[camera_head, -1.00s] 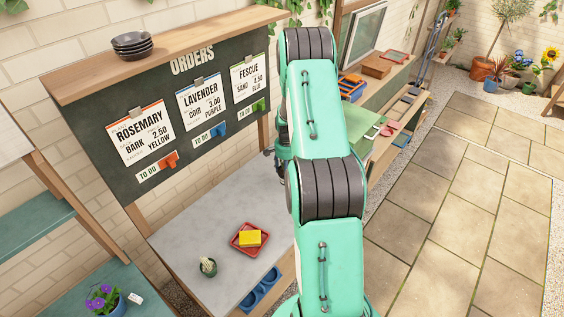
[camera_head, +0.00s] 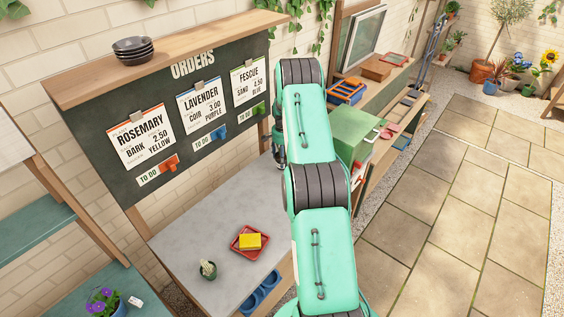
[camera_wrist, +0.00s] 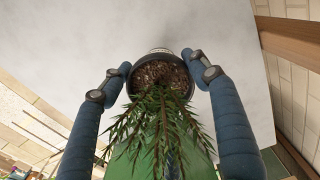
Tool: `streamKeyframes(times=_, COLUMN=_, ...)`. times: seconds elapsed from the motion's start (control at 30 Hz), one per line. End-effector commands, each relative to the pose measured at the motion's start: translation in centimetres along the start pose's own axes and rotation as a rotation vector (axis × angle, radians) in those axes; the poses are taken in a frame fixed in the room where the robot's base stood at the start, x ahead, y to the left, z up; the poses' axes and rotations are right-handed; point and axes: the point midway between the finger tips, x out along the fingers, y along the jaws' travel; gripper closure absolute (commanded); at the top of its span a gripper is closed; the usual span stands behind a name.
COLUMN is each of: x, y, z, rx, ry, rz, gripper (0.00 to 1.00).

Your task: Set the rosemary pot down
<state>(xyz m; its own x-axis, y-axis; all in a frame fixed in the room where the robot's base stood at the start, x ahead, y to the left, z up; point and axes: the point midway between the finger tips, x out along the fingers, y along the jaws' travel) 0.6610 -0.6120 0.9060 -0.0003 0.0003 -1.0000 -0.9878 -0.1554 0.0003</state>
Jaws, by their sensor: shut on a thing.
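The rosemary pot (camera_wrist: 158,74) is in my gripper (camera_wrist: 157,65) in the wrist view. I look down on its brown, bark-like soil and dark rim, and green needle-like sprigs hang toward the bottom of the picture. The two blue fingers are shut on the pot from both sides. A pale grey surface fills the background behind the pot; I cannot tell the gap between them. In the head view the pot is hidden behind my teal arm. The grey bench top (camera_head: 205,237) lies below the order board.
A red tray (camera_head: 236,252) holds a yellow block (camera_head: 250,241) on the bench. A small cactus pot (camera_head: 208,270) stands left of it, and a blue tray (camera_head: 262,291) sits at the front edge. The order board (camera_head: 95,115) rises behind. The bench's back left is clear.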

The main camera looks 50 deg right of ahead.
Motion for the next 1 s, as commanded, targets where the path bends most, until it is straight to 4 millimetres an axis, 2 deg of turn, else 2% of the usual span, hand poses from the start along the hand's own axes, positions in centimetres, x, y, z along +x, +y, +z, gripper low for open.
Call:
streamKeyframes(times=0.2, x=0.1, y=-0.8, z=-0.9, rx=0.000, ry=0.001, rz=-0.001, gripper=0.76)
streamKeyframes(times=0.57, x=0.1, y=-0.8, z=-1.0, rx=0.000, ry=0.001, rz=-0.001, gripper=0.76)
streamKeyframes(times=1.0, x=3.4, y=-0.8, z=-1.0, rx=0.000, ry=0.001, rz=-0.001, gripper=0.76)
